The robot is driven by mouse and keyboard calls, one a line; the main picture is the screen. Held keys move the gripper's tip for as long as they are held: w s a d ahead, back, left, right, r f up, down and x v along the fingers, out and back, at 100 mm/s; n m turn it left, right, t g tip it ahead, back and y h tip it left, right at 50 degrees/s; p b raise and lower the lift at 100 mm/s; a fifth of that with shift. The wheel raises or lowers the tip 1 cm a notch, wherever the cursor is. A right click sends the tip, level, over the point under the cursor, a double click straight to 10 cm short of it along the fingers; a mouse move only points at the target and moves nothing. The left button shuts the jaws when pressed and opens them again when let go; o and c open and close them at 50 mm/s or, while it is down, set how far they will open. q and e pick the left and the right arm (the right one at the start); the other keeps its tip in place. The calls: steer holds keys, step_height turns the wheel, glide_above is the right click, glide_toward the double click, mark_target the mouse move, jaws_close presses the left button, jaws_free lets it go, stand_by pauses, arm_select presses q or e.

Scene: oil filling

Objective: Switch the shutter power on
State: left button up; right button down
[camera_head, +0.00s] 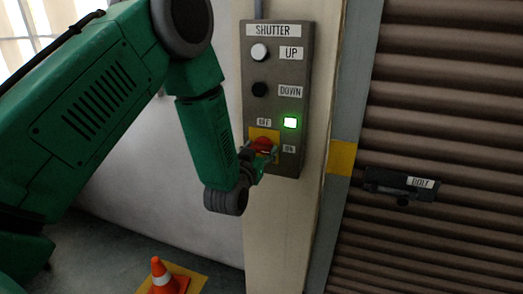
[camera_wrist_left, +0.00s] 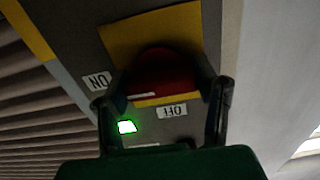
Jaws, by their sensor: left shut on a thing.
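The shutter control box (camera_head: 248,100) is a dark panel on a pale post, labelled SHUTTER, UP, DOWN, OFF and ON. Its red rotary knob (camera_head: 262,144) sits on a yellow plate (camera_head: 256,132), between the OFF label above and the ON label to the lower right. A green lamp (camera_head: 290,122) glows beside it. My left gripper (camera_head: 264,154) is shut on the red knob. In the left wrist view, the fingers straddle the knob (camera_wrist_left: 160,75), whose white mark lies on the side towards the ON label (camera_wrist_left: 97,81). My right gripper is not in view.
A white UP button (camera_head: 259,52) and a black DOWN button (camera_head: 260,89) are above the knob. The closed, ribbed shutter (camera_head: 440,110) with a BOLT (camera_head: 400,186) is at the right. An orange cone (camera_head: 165,276) stands on the floor below.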

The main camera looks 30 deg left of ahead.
arm_select(q)
steer(key=shift+s+f, duration=0.15)
steer(key=shift+f, duration=0.2)
steer(key=o, duration=1.2)
steer(key=shift+r, duration=0.15)
steer(key=shift+s+d, duration=0.1)
steer(key=shift+s, duration=0.2)
steer(key=v, duration=1.1)
